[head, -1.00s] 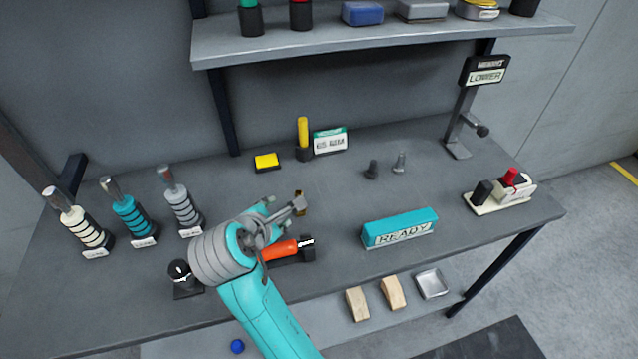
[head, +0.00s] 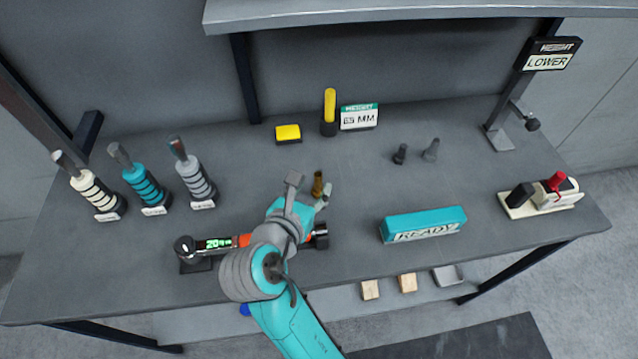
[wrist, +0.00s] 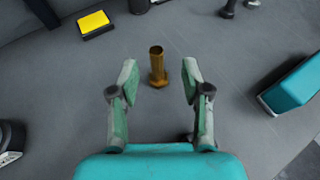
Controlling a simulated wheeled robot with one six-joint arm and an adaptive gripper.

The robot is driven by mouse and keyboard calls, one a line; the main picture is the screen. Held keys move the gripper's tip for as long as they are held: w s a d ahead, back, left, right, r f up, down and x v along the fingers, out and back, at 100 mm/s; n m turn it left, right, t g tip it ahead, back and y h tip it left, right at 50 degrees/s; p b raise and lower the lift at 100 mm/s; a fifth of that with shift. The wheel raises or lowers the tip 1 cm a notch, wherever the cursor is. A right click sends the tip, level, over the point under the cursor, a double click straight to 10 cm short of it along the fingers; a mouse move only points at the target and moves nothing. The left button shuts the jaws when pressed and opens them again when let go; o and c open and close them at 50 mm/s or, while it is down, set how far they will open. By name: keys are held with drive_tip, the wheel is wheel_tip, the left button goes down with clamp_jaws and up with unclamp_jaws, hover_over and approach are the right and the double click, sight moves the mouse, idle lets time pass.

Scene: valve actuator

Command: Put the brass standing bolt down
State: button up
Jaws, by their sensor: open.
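The brass bolt (head: 318,184) stands upright on the grey table, near the middle. In the wrist view the brass bolt (wrist: 157,66) shows its open-looking round top and a wider foot on the table. My gripper (head: 309,190) is open. In the wrist view my gripper (wrist: 158,78) has its two fingers spread, one to each side of the bolt and a little nearer, with a clear gap on both sides. Nothing is held between the fingers.
A teal READY block (head: 423,224) lies right of my gripper. An orange-handled tool with a lit display (head: 218,243) lies partly behind my arm. A yellow block (head: 288,133) and yellow post (head: 330,107) stand behind.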

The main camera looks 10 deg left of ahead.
sight(316, 178)
drive_tip(key=shift+a+x, duration=0.2)
drive_tip(key=shift+x, duration=2.6)
clamp_jaws()
